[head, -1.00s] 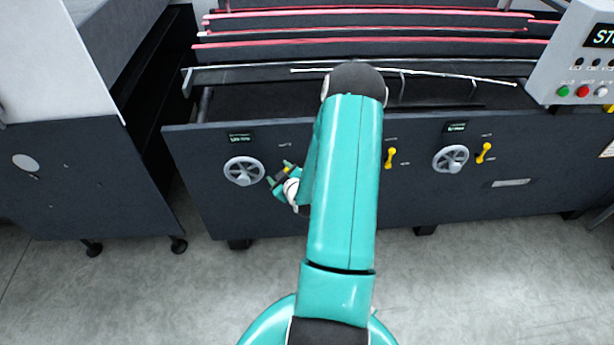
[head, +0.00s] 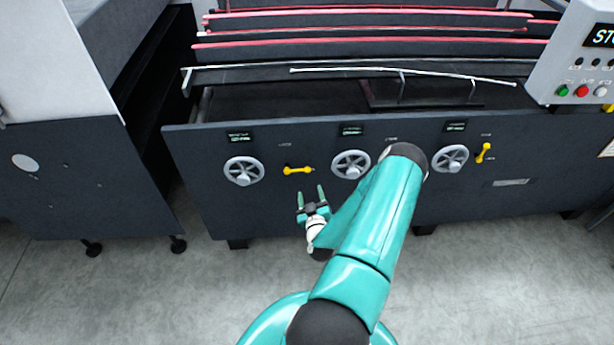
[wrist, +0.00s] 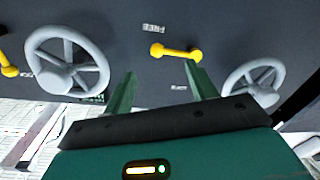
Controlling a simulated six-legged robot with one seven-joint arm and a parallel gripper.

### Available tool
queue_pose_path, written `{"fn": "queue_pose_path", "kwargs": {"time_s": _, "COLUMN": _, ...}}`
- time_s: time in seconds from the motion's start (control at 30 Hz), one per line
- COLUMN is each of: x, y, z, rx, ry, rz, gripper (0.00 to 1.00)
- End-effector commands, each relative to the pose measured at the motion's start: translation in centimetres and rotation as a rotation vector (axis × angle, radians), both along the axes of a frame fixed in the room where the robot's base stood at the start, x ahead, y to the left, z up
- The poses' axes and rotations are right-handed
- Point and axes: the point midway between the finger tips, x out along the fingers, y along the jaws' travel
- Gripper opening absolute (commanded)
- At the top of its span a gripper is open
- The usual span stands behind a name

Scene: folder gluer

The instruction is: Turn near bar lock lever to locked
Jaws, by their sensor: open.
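A yellow lever (head: 299,170) lies about horizontal on the dark machine front, right of the left handwheel; I take it for the near bar lock lever, but its name cannot be read. My gripper (head: 310,191) is open and empty, just below and slightly right of it. In the wrist view the lever (wrist: 175,51) shows beyond and between the fingers of my gripper (wrist: 160,72), apart from them. That view is upside down. A small label reading FREE (wrist: 153,28) is by the lever's left end; another label (wrist: 179,88) there is unreadable.
Handwheels flank the lever: the left one (head: 244,171) and the middle one (head: 351,164). A right handwheel (head: 450,159) has a slanted yellow lever (head: 483,152). My arm hides the middle lever in the head view. Open floor (head: 200,290) lies in front.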

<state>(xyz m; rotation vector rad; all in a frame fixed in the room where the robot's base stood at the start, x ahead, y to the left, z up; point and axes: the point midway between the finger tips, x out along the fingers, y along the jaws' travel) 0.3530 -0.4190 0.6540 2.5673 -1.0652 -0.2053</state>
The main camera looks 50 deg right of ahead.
Motion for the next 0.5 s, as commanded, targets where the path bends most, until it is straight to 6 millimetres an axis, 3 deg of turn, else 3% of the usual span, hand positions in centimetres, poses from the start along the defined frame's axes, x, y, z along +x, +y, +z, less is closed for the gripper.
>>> {"fn": "queue_pose_path", "kwargs": {"time_s": 0.3, "x": 4.4, "y": -4.5, "z": 0.1, "rx": 0.000, "ry": -0.002, "rz": -0.001, "gripper": 0.57}}
{"fn": "queue_pose_path", "kwargs": {"time_s": 0.5, "x": 6.2, "y": -6.1, "z": 0.0, "rx": 0.001, "ry": -0.001, "rz": 0.000, "gripper": 0.57}}
